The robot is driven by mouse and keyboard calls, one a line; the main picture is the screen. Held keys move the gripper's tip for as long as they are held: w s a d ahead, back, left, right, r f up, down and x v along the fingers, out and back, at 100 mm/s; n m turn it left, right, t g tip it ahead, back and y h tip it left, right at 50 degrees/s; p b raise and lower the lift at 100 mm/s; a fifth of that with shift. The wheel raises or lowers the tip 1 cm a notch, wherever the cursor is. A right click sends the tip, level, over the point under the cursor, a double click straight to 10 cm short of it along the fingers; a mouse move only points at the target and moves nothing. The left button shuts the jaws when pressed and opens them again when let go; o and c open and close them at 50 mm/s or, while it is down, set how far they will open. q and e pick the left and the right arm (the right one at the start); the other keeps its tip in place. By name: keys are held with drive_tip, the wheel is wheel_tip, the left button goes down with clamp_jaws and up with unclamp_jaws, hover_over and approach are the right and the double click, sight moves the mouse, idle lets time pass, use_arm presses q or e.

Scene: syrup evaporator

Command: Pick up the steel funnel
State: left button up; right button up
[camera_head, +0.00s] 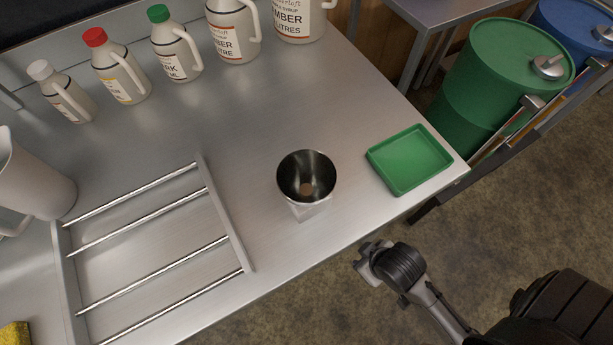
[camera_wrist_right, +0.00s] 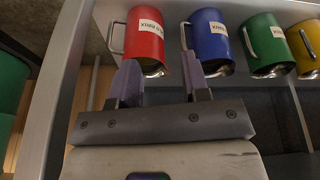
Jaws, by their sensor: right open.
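The steel funnel (camera_head: 307,178) stands upright on the steel counter (camera_head: 240,125), wide mouth up, between the rod rack and the green tray. My right gripper (camera_head: 366,262) is beyond the counter's front edge, below and to the right of the funnel and apart from it. In the right wrist view the right gripper (camera_wrist_right: 160,82) is open, with nothing between its two fingers. The funnel does not show in the right wrist view. My left gripper is in neither view.
A green tray (camera_head: 409,160) sits right of the funnel, and a rod rack (camera_head: 225,215) left of it. Several syrup jugs (camera_head: 175,52) line the back. A green drum (camera_head: 500,80) stands right. The wrist view shows hanging mugs, one red (camera_wrist_right: 145,40).

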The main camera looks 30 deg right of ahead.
drive_tip(key=o, duration=1)
drive_tip(key=shift+a, duration=0.15)
drive_tip(key=shift+o, duration=0.4)
